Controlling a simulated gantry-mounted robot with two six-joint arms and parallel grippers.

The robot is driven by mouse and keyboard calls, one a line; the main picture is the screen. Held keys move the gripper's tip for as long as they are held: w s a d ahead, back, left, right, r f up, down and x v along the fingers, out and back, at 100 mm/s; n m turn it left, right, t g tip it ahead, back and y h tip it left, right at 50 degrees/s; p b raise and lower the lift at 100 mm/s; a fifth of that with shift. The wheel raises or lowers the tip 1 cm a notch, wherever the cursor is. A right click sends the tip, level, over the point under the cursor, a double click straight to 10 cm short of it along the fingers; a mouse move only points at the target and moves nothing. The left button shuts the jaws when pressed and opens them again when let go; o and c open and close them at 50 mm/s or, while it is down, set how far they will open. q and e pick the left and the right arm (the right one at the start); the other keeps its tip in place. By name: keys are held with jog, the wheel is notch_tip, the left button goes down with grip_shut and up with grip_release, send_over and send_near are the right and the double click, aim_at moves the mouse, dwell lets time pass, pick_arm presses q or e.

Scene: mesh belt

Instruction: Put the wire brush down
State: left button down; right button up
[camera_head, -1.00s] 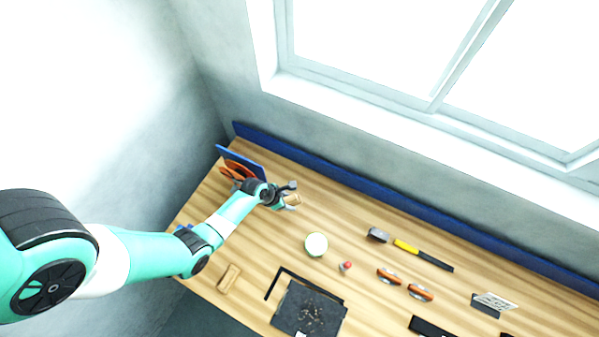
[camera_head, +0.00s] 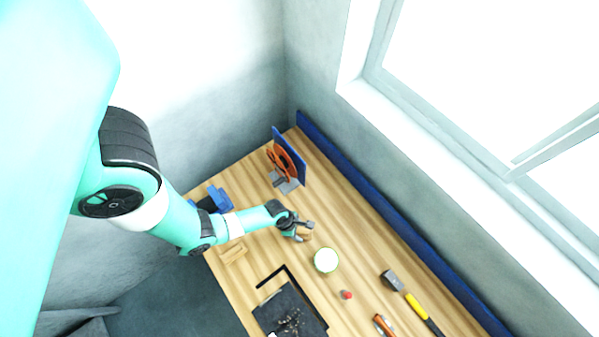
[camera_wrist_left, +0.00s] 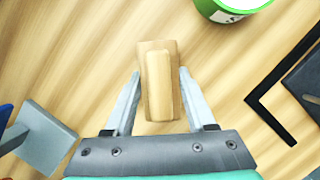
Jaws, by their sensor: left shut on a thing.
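The wire brush (camera_wrist_left: 160,80) is a pale wooden block with a narrower raised strip along it. In the left wrist view it lies lengthwise between the two grey fingers of my left gripper (camera_wrist_left: 157,90). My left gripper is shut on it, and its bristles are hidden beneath. In the head view my left gripper (camera_head: 308,231) is over the left part of the wooden bench (camera_head: 365,240), with the brush (camera_head: 303,237) small and partly covered. I cannot tell whether the brush touches the bench. My right gripper is not in view.
A green-rimmed can (camera_head: 326,260) stands close to my left gripper. A black square (camera_head: 265,280) and dark plate (camera_head: 290,312) lie nearer. An orange reel (camera_head: 284,162) stands at the back, a hammer (camera_head: 410,300) to the right. Bare bench lies between reel and gripper.

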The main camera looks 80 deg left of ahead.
pick_arm(q)
jog(key=shift+c, duration=1.2)
grip_release()
jog(key=p+v, duration=0.4)
jog(key=v, duration=0.3)
jog(key=shift+r, duration=0.35)
